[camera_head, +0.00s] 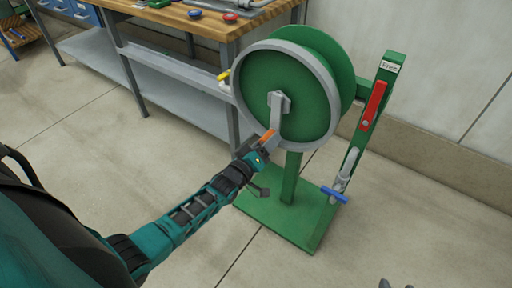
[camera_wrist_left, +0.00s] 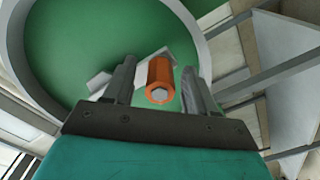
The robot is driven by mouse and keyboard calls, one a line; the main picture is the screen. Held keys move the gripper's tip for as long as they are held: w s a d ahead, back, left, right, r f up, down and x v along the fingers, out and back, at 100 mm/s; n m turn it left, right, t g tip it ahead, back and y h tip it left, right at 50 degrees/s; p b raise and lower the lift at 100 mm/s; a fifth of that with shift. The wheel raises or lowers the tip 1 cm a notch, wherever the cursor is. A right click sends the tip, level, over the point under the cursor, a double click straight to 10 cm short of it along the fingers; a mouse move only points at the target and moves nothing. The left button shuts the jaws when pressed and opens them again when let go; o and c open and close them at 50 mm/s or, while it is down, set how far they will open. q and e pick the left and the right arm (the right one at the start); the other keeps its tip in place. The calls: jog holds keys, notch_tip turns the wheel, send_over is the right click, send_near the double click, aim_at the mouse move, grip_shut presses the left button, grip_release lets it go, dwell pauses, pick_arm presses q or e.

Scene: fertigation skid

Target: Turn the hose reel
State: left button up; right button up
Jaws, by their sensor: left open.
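The hose reel (camera_head: 322,62) is a green drum with a grey rim on a green stand. A grey crank arm (camera_head: 276,112) points down from its hub and ends in an orange handle (camera_head: 268,136). My left gripper (camera_head: 262,143) is at this handle. In the left wrist view the orange handle (camera_wrist_left: 160,80) sits between the two open fingers of my left gripper (camera_wrist_left: 157,85), with gaps on both sides. The reel face (camera_wrist_left: 95,40) fills the back of that view. My right gripper is not clearly in view; only a small grey tip shows at the bottom edge.
A green post (camera_head: 386,78) with a red lever (camera_head: 374,105) and a blue-handled valve (camera_head: 335,195) stands right of the reel. A wooden-topped workbench (camera_head: 190,22) with a grey shelf is behind left. The green base plate (camera_head: 300,232) lies on open concrete floor.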

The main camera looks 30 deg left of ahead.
pick_arm(q)
jog(key=s+p, duration=0.2)
jog(key=s, duration=1)
jog(key=shift+s+a, duration=0.2)
jog(key=shift+a, duration=0.25)
pick_arm(e)
jog(key=shift+s+d+r, duration=0.3)
jog(key=shift+d+r, duration=0.1)
jog(key=shift+d, duration=0.05)
pick_arm(q)
jog(key=s+d+r+m+g+p, duration=0.3)
jog(key=s+d+m+g+p, duration=0.2)
jog(key=s+d+m+g, duration=0.2)
jog(key=s+d+m, duration=0.2)
jog(key=s+m, duration=0.1)
jog(key=shift+s+d+r+m, duration=0.3)
jog(key=shift+d+m, duration=0.05)
jog(key=shift+m, duration=0.05)
pick_arm(e)
jog(key=r, duration=0.1)
jog(key=d+r, duration=0.1)
jog(key=r, duration=0.1)
jog(key=shift+s+d+h, duration=0.25)
jog(key=shift+d+h, duration=0.1)
jog(key=shift+h, duration=0.05)
pick_arm(q)
jog(key=shift+c, duration=0.2)
pick_arm(e)
jog(key=shift+a, duration=0.2)
